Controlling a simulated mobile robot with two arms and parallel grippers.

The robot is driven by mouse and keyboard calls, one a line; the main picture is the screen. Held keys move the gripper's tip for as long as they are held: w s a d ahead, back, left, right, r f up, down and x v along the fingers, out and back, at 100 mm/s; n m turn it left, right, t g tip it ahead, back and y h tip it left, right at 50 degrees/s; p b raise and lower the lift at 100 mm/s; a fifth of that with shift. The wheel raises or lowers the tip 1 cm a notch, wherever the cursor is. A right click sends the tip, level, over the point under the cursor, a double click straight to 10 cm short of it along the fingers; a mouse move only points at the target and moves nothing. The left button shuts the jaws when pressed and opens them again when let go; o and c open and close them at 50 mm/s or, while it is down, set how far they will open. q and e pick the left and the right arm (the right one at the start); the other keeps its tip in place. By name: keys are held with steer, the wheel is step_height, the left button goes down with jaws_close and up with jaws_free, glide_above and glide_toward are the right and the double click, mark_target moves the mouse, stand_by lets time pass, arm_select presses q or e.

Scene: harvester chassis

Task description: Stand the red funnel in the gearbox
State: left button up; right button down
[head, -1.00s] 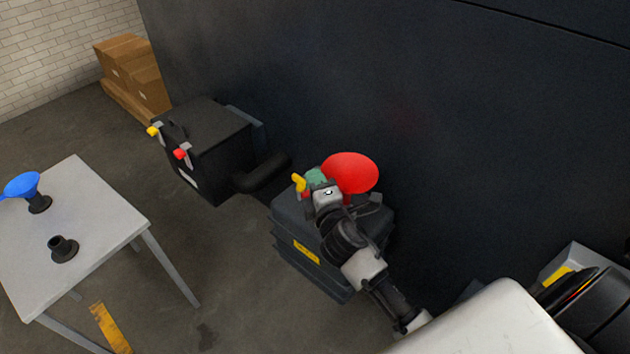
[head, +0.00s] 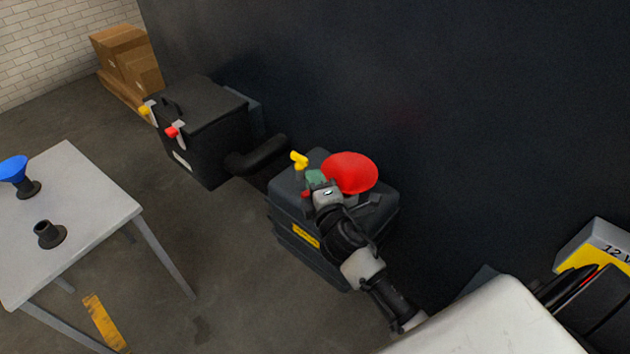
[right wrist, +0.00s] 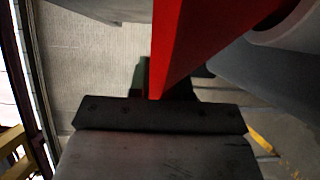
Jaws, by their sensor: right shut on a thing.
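The red funnel (head: 350,172) is over the top of the dark gearbox (head: 288,228), a box with a yellow label against the dark wall. My right gripper (head: 327,190) is shut on the red funnel, at its left side in the head view. The funnel's spout is hidden there, so I cannot tell whether it sits in an opening. In the right wrist view the red funnel (right wrist: 195,40) fills the upper middle, close to the camera. A yellow handle (head: 299,159) stands up on the gearbox behind the gripper. My left gripper does not show.
A grey table (head: 90,215) at left holds a blue funnel (head: 14,170) in a black stand and an empty black stand (head: 49,234). A black battery-like box (head: 205,135) stands left of the gearbox, joined by a thick pipe (head: 258,158). Boxes (head: 127,60) stand far back.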

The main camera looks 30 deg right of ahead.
steer(key=c, duration=1)
jaws_free()
steer(key=s+b, duration=0.1)
steer(key=s, duration=0.2)
steer(key=s+a, duration=0.1)
steer(key=s, duration=0.3)
steer(key=s+b, duration=0.1)
steer(key=s, duration=0.2)
steer(key=shift+s+a+b, duration=0.2)
steer(key=shift+s+b, duration=0.15)
steer(key=shift+s, duration=0.05)
